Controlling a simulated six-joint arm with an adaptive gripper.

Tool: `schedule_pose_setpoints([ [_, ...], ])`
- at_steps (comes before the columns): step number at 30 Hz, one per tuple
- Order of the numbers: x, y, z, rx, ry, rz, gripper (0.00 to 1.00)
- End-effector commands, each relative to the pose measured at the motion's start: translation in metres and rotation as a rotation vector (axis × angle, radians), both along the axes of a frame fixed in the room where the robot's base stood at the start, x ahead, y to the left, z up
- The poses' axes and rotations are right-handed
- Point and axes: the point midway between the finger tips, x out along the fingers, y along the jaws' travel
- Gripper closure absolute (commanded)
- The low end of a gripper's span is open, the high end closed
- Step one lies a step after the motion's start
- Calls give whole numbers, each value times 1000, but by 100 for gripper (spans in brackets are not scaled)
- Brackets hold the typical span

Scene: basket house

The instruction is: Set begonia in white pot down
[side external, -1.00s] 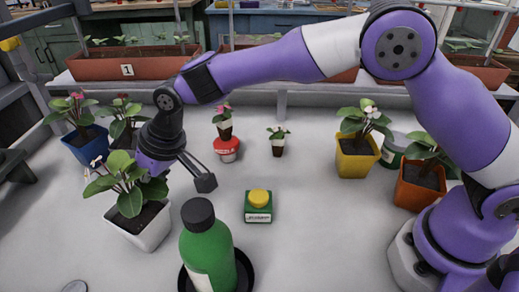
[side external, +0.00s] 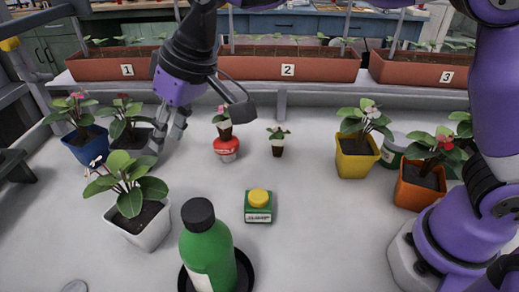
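The begonia in the white pot (side external: 142,228) stands upright on the pale table at the front left, with broad green leaves and a small pale flower. My gripper (side external: 168,143) is above and behind it, slightly to the right, apart from the pot. Its grey fingers point down with a gap between them and hold nothing that I can see. They are close to the right side of another potted plant (side external: 127,112) behind the white pot, and partly cover that area.
A blue pot (side external: 86,146) stands at the left. A green bottle (side external: 208,255) stands in a dark saucer in front, near a green box with a yellow top (side external: 258,206). A red-and-white pot (side external: 227,150), yellow pot (side external: 356,162) and orange pot (side external: 418,187) stand farther right.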

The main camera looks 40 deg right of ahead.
Motion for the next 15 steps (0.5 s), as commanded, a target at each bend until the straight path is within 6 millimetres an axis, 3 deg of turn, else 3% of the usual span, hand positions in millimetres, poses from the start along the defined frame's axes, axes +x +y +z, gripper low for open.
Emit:
schedule_pose_setpoints([
  [4,-14,-54,22,-11,-30,-75,63],
  [8,-48,-120,35,-37,-64,-167,63],
  [12,-95,-178,29,-71,-94,-265,63],
  [15,-126,-206,18,-94,-110,-322,63],
])
